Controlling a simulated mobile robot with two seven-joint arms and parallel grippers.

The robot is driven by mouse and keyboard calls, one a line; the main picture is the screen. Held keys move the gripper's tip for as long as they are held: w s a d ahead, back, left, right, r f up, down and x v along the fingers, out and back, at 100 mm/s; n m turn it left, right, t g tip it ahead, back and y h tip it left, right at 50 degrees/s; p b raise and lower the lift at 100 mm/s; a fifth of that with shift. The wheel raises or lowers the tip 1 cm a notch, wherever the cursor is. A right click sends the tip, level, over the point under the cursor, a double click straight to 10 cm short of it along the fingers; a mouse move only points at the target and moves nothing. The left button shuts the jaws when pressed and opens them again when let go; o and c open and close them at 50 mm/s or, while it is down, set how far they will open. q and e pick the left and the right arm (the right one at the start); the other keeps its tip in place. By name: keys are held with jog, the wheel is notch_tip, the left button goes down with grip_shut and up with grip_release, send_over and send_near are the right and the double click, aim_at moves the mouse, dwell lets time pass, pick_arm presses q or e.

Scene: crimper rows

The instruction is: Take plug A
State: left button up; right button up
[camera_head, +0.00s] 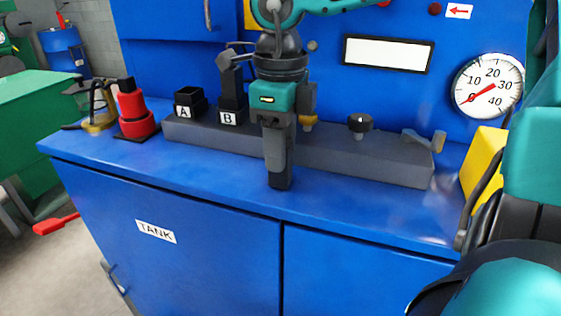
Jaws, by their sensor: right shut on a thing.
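My right gripper (278,165) points straight down in front of the grey rail, near the middle of the view. It is shut on a small dark block, plug A (280,183), which shows only at the fingertips and is mostly hidden. No label can be read on it. The black holder marked A (185,97) stands left of the gripper and looks open-topped and empty. The black holder marked B (230,101) stands beside it, with a tall dark piece in it. My left gripper is not in view.
A grey rail (345,157) with knobs runs along the blue bench (215,178). A red cylindrical fixture (139,124) stands at the left, a yellow block (482,163) at the right. A gauge (488,85) is on the back panel. The bench's front strip is clear.

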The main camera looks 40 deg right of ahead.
jog(key=c, duration=0.5)
jog(key=shift+o, duration=0.2)
jog(key=shift+r, duration=0.15)
